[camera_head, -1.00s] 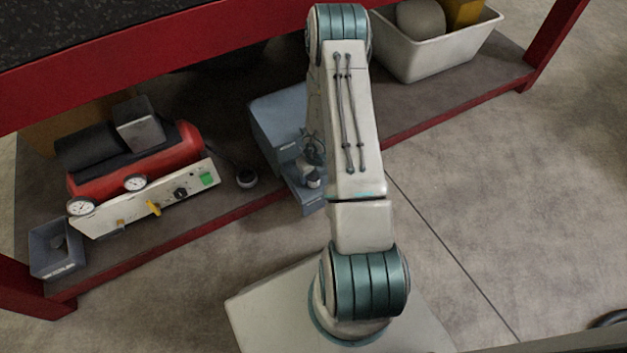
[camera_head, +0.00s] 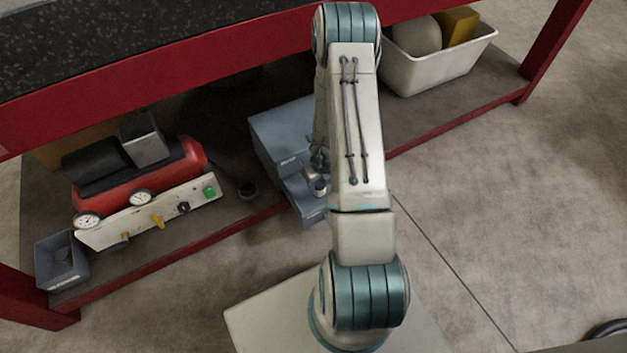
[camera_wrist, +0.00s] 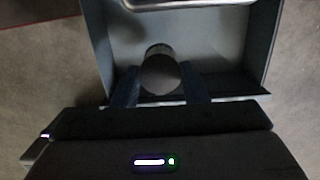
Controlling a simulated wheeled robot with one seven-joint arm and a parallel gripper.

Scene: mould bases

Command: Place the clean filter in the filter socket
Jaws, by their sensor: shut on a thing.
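My gripper (camera_wrist: 160,90) is shut on a grey cylinder, likely the clean filter (camera_wrist: 160,70), whose round end shows between the two fingers in the wrist view. The gripper and cylinder are over or inside the open front part of a blue-grey bin (camera_wrist: 222,50). In the head view the bin (camera_head: 283,140) stands on the low shelf, partly behind my arm, and a small pale cylinder (camera_head: 319,188) shows at its front.
A panel with gauges and knobs (camera_head: 130,222) fronts the compressor. A small grey tray (camera_head: 47,262) sits at the shelf's left end. A white tub (camera_head: 425,75) stands at the right. The red bench frame (camera_head: 200,70) overhangs the shelf.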

